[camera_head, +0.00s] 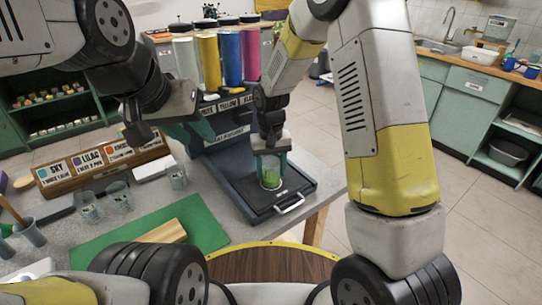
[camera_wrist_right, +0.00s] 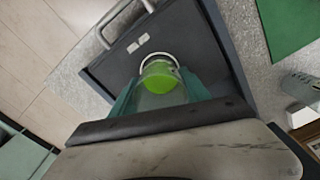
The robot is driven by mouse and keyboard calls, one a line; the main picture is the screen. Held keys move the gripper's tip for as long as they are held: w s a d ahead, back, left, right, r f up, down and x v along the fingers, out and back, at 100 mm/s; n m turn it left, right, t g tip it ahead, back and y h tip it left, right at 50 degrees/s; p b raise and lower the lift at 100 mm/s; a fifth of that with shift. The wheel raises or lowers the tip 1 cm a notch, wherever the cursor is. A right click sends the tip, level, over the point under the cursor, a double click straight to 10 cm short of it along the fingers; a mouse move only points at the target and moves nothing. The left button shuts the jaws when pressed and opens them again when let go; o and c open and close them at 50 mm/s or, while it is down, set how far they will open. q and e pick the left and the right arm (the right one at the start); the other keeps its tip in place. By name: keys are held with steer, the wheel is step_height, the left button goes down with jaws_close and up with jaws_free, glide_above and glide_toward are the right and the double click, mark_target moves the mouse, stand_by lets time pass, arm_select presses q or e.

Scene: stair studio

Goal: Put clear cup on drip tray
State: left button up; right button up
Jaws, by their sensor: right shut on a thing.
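The clear cup (camera_head: 271,177), with bright green contents in its lower part, is between the teal fingers of my right gripper (camera_head: 271,164). The right gripper is shut on it, and the cup looks upright. It also shows in the right wrist view (camera_wrist_right: 160,80), between both fingers. The dark drip tray (camera_head: 260,208), with a metal handle at its front, lies directly beneath the cup. I cannot tell whether the cup's base touches the tray. My left gripper (camera_head: 185,132) is near the dispenser at the left; its fingers are partly hidden.
A dispenser with white, yellow, blue and pink cylinders (camera_head: 230,58) stands behind the tray. Left are several empty clear cups (camera_head: 119,196), a labelled colour-card rack (camera_head: 100,166) and a green mat (camera_head: 204,226) with a wooden block (camera_head: 164,232). The table edge is close on the tray's right.

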steer(key=o, duration=1.6)
steer(key=shift+c, duration=0.2)
steer(key=s+d+r+t, duration=0.1)
steer(key=s+d+r, duration=0.1)
steer(key=r, duration=0.7)
steer(key=s+d+r, duration=0.1)
steer(key=d+r, duration=0.1)
steer(key=r, duration=0.7)
steer(key=s+d+r+m+t+y, duration=0.1)
steer(key=s+d+r, duration=0.3)
steer(key=s, duration=0.4)
steer(key=s+d+r+m+t+y, duration=0.1)
steer(key=s+d+r+t, duration=0.2)
steer(key=s+d, duration=0.3)
steer(key=s+t, duration=0.1)
steer(key=s, duration=0.1)
steer(key=shift+s+r, duration=0.35)
steer(key=shift+r, duration=0.05)
steer(key=shift+d, duration=0.1)
